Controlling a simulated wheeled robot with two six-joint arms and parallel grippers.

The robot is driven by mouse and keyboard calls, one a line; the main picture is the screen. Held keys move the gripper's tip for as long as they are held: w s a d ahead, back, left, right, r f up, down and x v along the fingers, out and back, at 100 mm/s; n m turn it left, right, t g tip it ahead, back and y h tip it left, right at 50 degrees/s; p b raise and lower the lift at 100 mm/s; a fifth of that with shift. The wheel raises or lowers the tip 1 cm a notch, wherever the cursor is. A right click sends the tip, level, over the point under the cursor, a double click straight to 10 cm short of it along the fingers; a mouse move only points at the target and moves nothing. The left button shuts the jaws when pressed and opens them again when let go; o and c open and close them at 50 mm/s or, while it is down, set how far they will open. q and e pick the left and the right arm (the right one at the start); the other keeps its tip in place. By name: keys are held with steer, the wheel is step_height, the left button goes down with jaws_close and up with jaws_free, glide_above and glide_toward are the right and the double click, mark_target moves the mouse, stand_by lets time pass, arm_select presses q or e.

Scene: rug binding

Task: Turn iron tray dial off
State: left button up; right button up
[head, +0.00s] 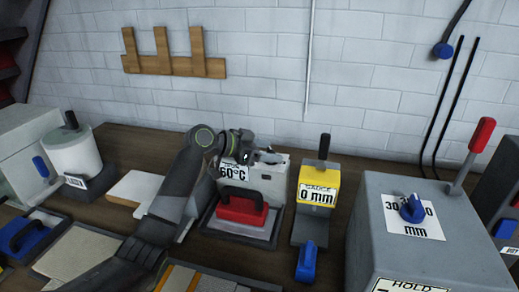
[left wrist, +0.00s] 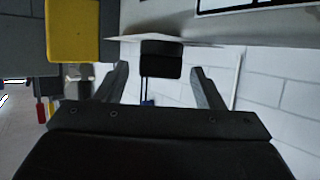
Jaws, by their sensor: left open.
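The iron tray (head: 266,241) stands on the bench with a red iron (head: 241,210) on it. Behind the iron is its pale upright panel (head: 279,187) with a partly covered label ending in "60°C". My left gripper (head: 262,155) is at the top of this panel and hides part of it. In the left wrist view my left gripper (left wrist: 159,72) is open. A dark block (left wrist: 161,60), possibly the dial, shows between its fingers, with visible gaps on both sides. The dial's setting cannot be read. My right gripper is not in view.
A yellow gauge block (head: 318,185) marked "0 mm" stands right of the tray. Further right is a large grey box (head: 425,245) with a blue knob (head: 412,208) and a red-tipped lever (head: 481,135). A white spool (head: 75,152) stands at left. The brick wall is close behind.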

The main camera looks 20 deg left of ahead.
arm_select(q)
steer(key=b+v, duration=0.3)
steer(key=v, duration=1.4)
steer(key=shift+r+b, duration=0.15)
steer(key=shift+b, duration=0.25)
steer(key=shift+a, duration=0.1)
steer(key=shift+m+g+h, duration=0.5)
steer(key=shift+m+g, duration=0.3)
steer(key=p+x, duration=0.1)
steer(key=x, duration=0.4)
steer(key=w+p+x, duration=0.1)
steer(key=x, duration=0.5)
steer(key=w+a+p+x, duration=0.1)
steer(key=p+x, duration=0.1)
steer(key=x, duration=0.4)
steer(key=shift+f, duration=0.25)
steer(key=c, duration=1)
